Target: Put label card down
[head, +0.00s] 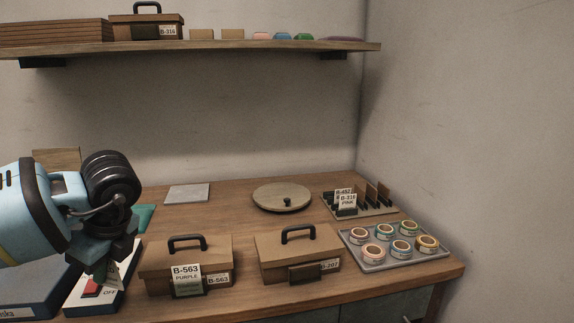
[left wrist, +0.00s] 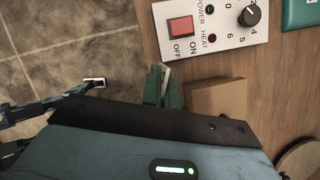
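My left gripper (head: 108,270) points down over the white control panel at the front left of the table. Its green fingers also show in the left wrist view (left wrist: 163,86), with a thin whitish piece between them, seen nearly edge-on; it looks like a label card (left wrist: 167,75), its print unreadable. A label card reading B-563 PURPLE (head: 186,279) stands upright against the front of the left brown box (head: 158,264), which bears a B-563 tag. More label cards, including B-482 and B-316 PINK (head: 346,199), stand in the rack (head: 378,211). My right gripper is out of view.
The control panel (left wrist: 221,22) has a red switch and a dial. A tray (head: 388,264) of tape rolls, a round turntable (head: 270,197) and a grey plate (head: 188,192) share the table. The middle is clear.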

